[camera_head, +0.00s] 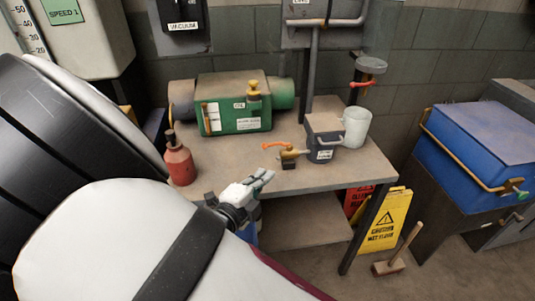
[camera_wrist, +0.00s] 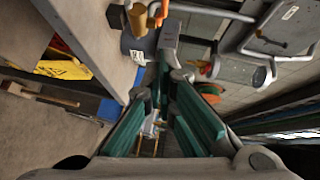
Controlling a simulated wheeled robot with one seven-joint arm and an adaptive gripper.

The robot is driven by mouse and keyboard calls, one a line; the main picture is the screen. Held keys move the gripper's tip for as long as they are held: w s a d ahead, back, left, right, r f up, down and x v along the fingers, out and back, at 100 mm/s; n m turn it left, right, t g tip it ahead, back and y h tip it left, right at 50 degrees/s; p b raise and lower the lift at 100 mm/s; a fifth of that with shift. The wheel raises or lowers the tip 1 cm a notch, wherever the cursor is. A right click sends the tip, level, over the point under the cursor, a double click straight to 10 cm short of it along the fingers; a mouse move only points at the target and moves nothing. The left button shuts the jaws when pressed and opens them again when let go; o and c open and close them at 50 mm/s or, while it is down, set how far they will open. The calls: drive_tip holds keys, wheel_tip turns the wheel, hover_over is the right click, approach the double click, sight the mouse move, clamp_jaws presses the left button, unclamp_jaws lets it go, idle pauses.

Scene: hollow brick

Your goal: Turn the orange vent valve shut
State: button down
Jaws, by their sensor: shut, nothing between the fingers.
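The orange valve lever (camera_head: 276,145) sticks out to the left from a small brass valve body (camera_head: 290,154) on the workbench. In the wrist view, an orange piece (camera_wrist: 162,12) and a brass-coloured part (camera_wrist: 138,20) show at the top edge, beyond the fingertips. My gripper (camera_head: 264,176) is over the front part of the bench, in front of the valve and a little to its left, apart from it. In the wrist view my gripper (camera_wrist: 165,65) has its green-padded fingers together at the tips, with nothing held.
On the workbench (camera_head: 335,175) stand a red bottle (camera_head: 179,162), a green machine (camera_head: 236,122), a grey box (camera_head: 323,137) and a white bucket (camera_head: 355,127). A yellow wet-floor sign (camera_head: 386,220) stands by the bench's right leg. The bench front right of my gripper is clear.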

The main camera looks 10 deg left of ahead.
approach(277, 145)
drive_tip(key=w+d, duration=0.2)
drive_tip(key=d, duration=0.3)
drive_tip(key=w+a, duration=0.1)
drive_tip(key=w+f+b, duration=0.1)
drive_tip(key=w, duration=0.1)
drive_tip(key=shift+a, duration=0.4)
drive_tip(key=shift+w+a+p, duration=0.45)
drive_tip(key=shift+w+p, duration=0.15)
drive_tip(key=shift+w+a, duration=0.1)
drive_tip(key=shift+a, duration=0.15)
